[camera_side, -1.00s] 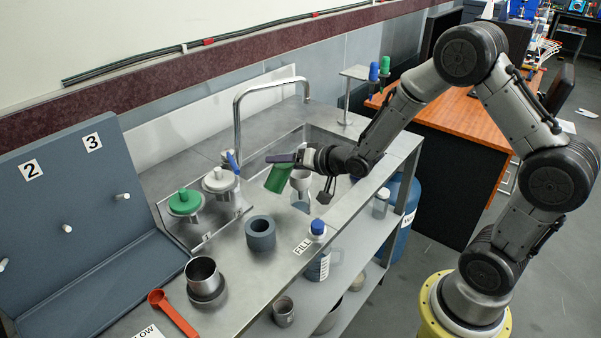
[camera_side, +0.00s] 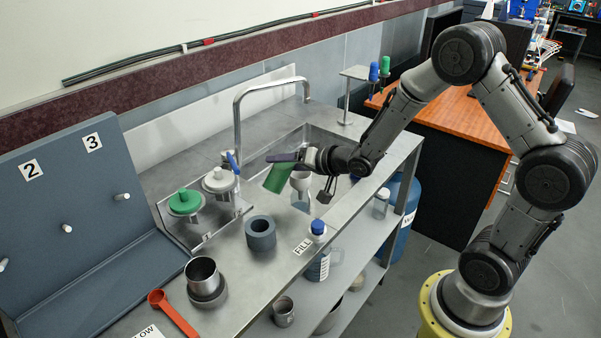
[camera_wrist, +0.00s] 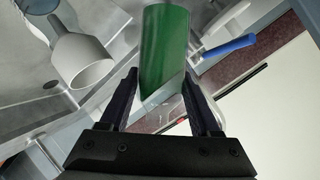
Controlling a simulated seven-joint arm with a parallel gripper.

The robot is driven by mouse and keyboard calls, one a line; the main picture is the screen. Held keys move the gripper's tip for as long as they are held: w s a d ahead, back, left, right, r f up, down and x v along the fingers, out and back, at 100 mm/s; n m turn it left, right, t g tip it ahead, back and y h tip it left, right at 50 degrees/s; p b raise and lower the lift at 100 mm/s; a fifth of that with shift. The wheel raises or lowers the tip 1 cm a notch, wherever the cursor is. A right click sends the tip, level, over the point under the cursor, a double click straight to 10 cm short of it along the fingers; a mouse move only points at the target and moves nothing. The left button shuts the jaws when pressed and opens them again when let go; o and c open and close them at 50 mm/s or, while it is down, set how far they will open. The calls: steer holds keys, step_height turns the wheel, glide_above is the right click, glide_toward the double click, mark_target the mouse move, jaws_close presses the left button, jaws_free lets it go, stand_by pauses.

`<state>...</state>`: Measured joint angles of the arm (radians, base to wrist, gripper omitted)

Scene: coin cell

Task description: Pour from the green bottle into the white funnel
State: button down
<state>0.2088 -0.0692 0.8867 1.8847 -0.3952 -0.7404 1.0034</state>
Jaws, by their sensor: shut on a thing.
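The green bottle (camera_side: 280,178) is held tilted by my gripper (camera_side: 290,157), just left of the white funnel (camera_side: 301,181). In the wrist view the green bottle (camera_wrist: 165,48) stands between the two dark fingers of my gripper (camera_wrist: 165,88), which are shut on its clear end. The white funnel (camera_wrist: 80,60) shows at the left there, apart from the bottle. In the side view the bottle overlaps the funnel's left edge. I cannot tell whether anything flows from the bottle, and its mouth is hidden.
A tall faucet (camera_side: 237,120) rises behind the gripper. Green (camera_side: 185,202) and white (camera_side: 219,181) lidded containers stand left of the sink. A grey ring (camera_side: 260,234), a metal cup (camera_side: 203,274) and a red spoon (camera_side: 172,312) lie nearer. A blue-capped bottle (camera_side: 319,262) is on the lower shelf.

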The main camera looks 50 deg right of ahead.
steer(key=shift+a+f+m+y, duration=0.1)
steer(key=shift+f+m+y, duration=0.35)
steer(key=shift+m, duration=0.25)
stand_by(2.5)
steer(key=shift+a+r+m+t+y, duration=0.1)
steer(key=shift+r+m+t+y, duration=0.2)
steer(key=shift+r+m+y, duration=0.25)
stand_by(1.9)
steer(key=shift+f+m+y, duration=0.3)
steer(key=shift+f+m, duration=0.25)
stand_by(1.7)
